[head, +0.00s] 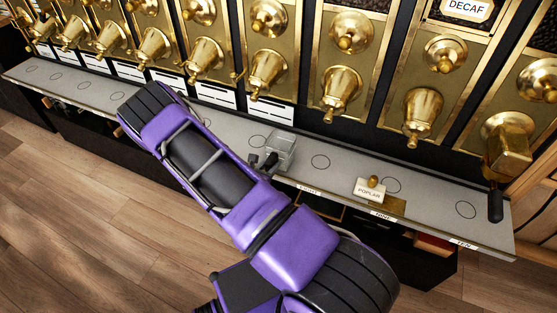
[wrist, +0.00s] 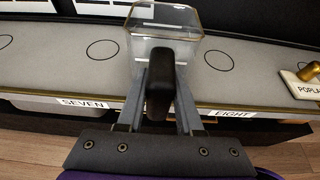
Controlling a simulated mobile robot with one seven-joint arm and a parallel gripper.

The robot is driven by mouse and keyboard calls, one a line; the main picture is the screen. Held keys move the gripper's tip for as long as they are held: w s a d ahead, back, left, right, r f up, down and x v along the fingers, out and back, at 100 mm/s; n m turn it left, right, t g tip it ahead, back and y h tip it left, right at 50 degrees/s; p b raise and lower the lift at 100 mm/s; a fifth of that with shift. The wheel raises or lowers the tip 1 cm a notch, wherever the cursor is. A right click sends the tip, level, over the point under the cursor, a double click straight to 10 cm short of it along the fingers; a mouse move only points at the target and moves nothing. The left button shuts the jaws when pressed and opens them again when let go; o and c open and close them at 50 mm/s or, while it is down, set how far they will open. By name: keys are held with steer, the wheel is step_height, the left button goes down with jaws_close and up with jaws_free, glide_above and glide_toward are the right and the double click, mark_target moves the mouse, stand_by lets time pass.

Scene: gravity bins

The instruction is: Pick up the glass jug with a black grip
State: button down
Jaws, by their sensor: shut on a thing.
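The glass jug (head: 281,150) is a clear, squarish vessel over the grey counter in the head view. It also shows at the top of the wrist view (wrist: 165,22), with its open rim and its black grip (wrist: 160,88) facing me. My gripper (wrist: 161,80) has one finger on each side of the black grip and is shut on it. In the head view my gripper is largely hidden by my purple arm. I cannot tell whether the jug's base touches the counter.
The grey counter (head: 320,178) has printed circles and number labels. Brass dispensers (head: 340,90) stand close behind it. A POPLAR sign (head: 369,190) with a brass knob stands to the right. A brass scoop with a dark handle (head: 495,203) is at the far right.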

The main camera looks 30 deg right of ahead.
steer(key=shift+r, duration=0.15)
stand_by(0.6)
step_height(320, 180, up, 10)
steer(key=shift+f+p, duration=0.1)
steer(key=shift+p, duration=0.65)
